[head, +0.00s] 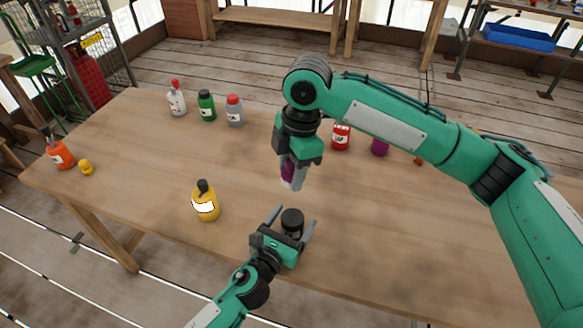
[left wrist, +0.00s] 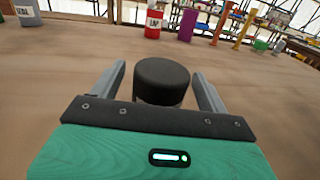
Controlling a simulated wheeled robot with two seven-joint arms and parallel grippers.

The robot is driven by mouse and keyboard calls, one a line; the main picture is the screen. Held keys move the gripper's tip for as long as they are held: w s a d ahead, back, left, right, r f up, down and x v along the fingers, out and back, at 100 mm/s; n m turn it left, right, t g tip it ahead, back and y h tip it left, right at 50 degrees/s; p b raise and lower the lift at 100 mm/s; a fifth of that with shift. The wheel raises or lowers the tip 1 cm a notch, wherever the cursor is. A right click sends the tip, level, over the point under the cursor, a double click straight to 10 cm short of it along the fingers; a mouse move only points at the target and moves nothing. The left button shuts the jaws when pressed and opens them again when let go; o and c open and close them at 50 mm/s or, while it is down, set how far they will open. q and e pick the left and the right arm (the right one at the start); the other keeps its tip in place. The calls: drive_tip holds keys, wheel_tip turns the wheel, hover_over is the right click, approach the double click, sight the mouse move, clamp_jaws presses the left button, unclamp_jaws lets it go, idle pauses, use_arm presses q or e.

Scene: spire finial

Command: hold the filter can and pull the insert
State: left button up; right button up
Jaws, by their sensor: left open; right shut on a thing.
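The filter can, a short black cylinder (head: 292,221), stands upright on the table near the front edge. My left gripper (head: 296,214) is open, with one finger on each side of the can. In the left wrist view the can (left wrist: 162,84) sits between the spread fingers (left wrist: 159,72), with gaps showing on both sides. My right gripper (head: 292,184) points down above the table, behind the can in the head view and apart from it. It is shut on a purple thing (head: 287,172), mostly hidden by the fingers; I cannot tell whether this is the insert.
A yellow bottle (head: 205,203) stands left of my left gripper. White, green and grey bottles (head: 207,106) stand at the back left. A red can (head: 341,137) and a purple cylinder (head: 380,147) stand behind my right arm.

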use_arm(q)
drive_tip(key=v, duration=1.1)
drive_tip(key=shift+s+a, duration=0.2)
drive_tip(key=shift+s, duration=0.1)
